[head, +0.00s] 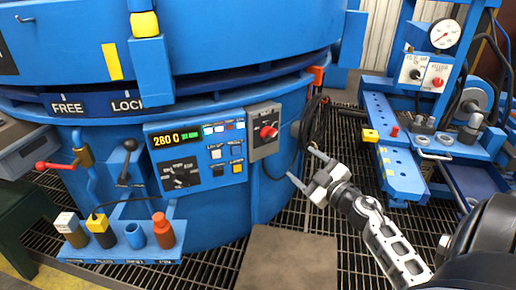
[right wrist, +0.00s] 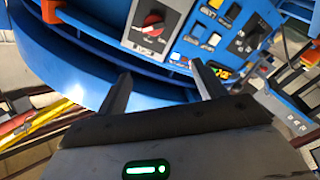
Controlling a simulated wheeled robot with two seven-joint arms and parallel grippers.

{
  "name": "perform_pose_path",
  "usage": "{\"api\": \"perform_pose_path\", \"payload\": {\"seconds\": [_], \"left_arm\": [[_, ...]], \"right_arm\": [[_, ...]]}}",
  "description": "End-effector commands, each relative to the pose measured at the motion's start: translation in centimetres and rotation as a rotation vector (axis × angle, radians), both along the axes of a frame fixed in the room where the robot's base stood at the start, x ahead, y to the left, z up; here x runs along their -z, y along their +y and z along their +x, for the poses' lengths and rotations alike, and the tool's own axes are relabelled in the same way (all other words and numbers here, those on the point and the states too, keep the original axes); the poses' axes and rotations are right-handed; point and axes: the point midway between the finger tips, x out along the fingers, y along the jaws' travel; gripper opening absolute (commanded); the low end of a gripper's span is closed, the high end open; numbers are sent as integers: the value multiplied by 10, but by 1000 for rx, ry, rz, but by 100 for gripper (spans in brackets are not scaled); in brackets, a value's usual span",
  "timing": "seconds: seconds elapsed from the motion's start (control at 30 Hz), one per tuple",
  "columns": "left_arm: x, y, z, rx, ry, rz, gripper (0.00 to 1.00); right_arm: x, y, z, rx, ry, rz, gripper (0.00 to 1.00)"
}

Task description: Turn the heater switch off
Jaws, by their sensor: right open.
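A red rotary switch (head: 267,132) sits on a grey box (head: 263,147) on the front of the blue furnace, right of the control panel; its label is too small to read. The switch also shows in the right wrist view (right wrist: 152,22), at the top, beyond the fingers. My right gripper (head: 305,166) is open and empty, to the right of and below the switch, apart from it. In the right wrist view the open fingers (right wrist: 161,69) point towards the furnace. My left gripper is not in view.
The control panel (head: 198,152) shows 280 C, with several buttons and a black dial (head: 180,177). A dark cable (head: 312,125) hangs right of the grey box. A blue bench (head: 395,150) with a gauge stands at right. A tool rack (head: 120,245) juts out at lower left.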

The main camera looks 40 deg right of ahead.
Motion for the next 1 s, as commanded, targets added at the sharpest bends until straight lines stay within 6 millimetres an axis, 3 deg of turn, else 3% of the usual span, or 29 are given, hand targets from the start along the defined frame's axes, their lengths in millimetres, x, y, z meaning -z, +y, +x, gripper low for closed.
{"api": "perform_pose_path", "payload": {"seconds": [0.03,0.27,0.8,1.0], "left_arm": [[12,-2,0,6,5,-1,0],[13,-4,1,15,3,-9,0],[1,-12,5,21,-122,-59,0],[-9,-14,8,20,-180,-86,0]], "right_arm": [[10,-10,0,0,6,-16,69],[10,-21,11,-2,19,-32,69],[12,-29,121,0,17,-30,69],[12,-31,148,0,19,-30,69]]}}
